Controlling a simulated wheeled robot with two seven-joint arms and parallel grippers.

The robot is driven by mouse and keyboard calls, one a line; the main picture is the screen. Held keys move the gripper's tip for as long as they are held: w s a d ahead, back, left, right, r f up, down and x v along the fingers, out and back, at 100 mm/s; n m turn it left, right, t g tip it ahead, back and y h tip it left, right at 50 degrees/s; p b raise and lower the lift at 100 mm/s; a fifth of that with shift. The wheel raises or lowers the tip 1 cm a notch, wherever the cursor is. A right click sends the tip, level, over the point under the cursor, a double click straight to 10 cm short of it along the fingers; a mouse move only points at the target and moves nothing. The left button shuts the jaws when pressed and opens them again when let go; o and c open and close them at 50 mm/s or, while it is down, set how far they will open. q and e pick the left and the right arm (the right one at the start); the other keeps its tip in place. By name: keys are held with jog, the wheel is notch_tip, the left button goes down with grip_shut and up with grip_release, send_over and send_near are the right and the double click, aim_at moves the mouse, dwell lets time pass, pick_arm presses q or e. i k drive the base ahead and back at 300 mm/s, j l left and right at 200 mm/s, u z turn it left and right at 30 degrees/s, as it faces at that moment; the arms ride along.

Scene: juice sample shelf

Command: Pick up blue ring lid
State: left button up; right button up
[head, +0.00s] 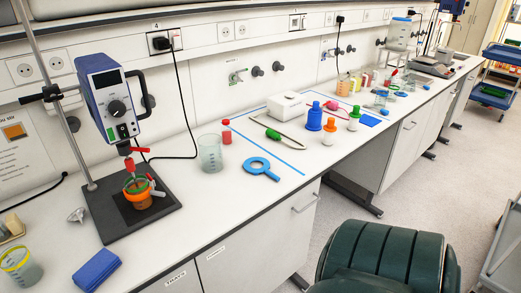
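The blue ring lid (251,168) lies flat on the white bench, near its front edge in the middle of the head view. It is a flat blue ring with a short tab pointing to the lower right. A clear beaker (210,153) stands just to its left and behind. Neither of my grippers is in view.
A red-capped bottle (226,133) stands behind the lid. Blue, green and orange bottles (330,125) stand to the right. A dark green padded thing (385,255) stands before the bench.

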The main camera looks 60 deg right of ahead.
aim_at(246, 165)
jog(key=i, duration=0.5)
jog(key=z, duration=2.1)
